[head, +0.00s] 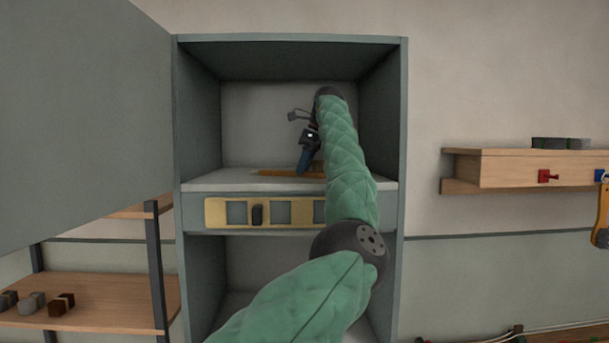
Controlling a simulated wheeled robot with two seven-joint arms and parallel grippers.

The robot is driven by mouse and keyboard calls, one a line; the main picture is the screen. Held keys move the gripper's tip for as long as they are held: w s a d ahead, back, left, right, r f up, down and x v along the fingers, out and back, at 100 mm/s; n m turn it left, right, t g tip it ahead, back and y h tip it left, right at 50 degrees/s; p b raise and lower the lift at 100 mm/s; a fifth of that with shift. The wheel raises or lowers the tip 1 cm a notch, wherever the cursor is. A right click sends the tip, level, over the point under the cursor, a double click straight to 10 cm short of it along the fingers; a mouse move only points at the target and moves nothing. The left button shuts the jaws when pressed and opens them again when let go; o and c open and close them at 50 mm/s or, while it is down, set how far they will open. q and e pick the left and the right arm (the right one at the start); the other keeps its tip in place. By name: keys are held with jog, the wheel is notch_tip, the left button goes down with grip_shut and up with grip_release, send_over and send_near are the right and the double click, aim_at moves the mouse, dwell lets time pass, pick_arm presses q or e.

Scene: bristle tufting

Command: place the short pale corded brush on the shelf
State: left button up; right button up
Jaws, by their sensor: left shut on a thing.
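My left gripper (305,160) is inside the upper bay of the grey-green cabinet, low over the shelf (225,182), with its fingers pointing down. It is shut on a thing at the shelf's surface. A flat orange-tan piece (270,173) shows at its fingertips, lying along the shelf. This may be the brush, but cord and bristles are too small to tell. My forearm hides the right part of the bay. My right gripper is not in view.
The cabinet door (85,110) stands open at the left. A yellow strip (215,213) with grey squares and a dark knob is on the front below the shelf. A wooden wall shelf (520,170) is at the right. A rack (100,305) with small blocks is lower left.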

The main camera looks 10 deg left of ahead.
pick_arm(q)
jog(key=shift+s+a+r, duration=0.1)
jog(key=shift+s, duration=0.15)
jog(key=shift+w, duration=0.1)
jog(key=o, duration=1)
jog(key=shift+w+f, duration=0.1)
jog(key=shift+f, duration=0.1)
jog(key=shift+r, duration=0.1)
jog(key=shift+r, duration=0.1)
